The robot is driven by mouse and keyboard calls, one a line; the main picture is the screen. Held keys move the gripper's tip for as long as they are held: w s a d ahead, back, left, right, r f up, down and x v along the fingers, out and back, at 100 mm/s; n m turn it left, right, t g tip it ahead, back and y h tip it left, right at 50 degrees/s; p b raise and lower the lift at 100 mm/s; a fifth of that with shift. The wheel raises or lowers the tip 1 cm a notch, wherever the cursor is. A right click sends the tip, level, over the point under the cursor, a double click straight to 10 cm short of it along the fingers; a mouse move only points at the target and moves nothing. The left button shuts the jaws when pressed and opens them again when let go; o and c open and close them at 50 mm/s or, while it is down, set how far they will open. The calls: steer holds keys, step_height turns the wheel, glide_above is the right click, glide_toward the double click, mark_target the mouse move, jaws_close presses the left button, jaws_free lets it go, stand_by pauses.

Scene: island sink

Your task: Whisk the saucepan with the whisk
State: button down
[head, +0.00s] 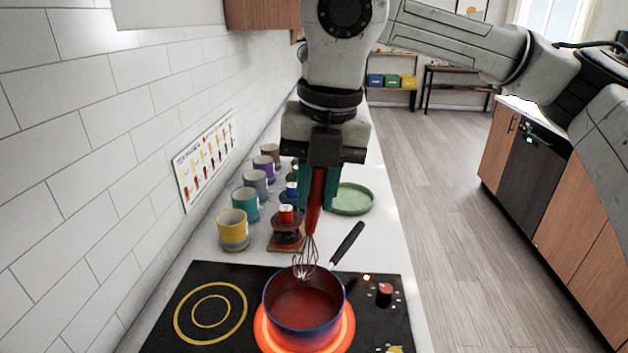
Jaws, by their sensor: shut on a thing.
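My gripper (318,195) is shut on the red handle of the whisk (306,258), which hangs with its wires downward. The whisk's wire end is over the far rim of the saucepan; I cannot tell whether it dips inside. The saucepan (304,322) is blue outside with a reddish inside and a black handle (347,243) pointing away to the right. It stands on a burner (262,334) that glows orange-red on the black cooktop. My gripper is above and beyond the saucepan.
Several mugs (233,230) stand in a row along the tiled wall. A red stacked object (286,232) on a wooden base stands behind the cooktop. A green plate (351,199) lies at the right. The left burner (210,313) is empty.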

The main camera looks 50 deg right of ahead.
mark_target(319, 205)
step_height(319, 205, down, 4)
steer(key=shift+f+b, duration=0.1)
steer(key=shift+b, duration=0.8)
step_height(319, 205, down, 8)
steer(key=b, duration=0.8)
steer(key=shift+s, duration=0.1)
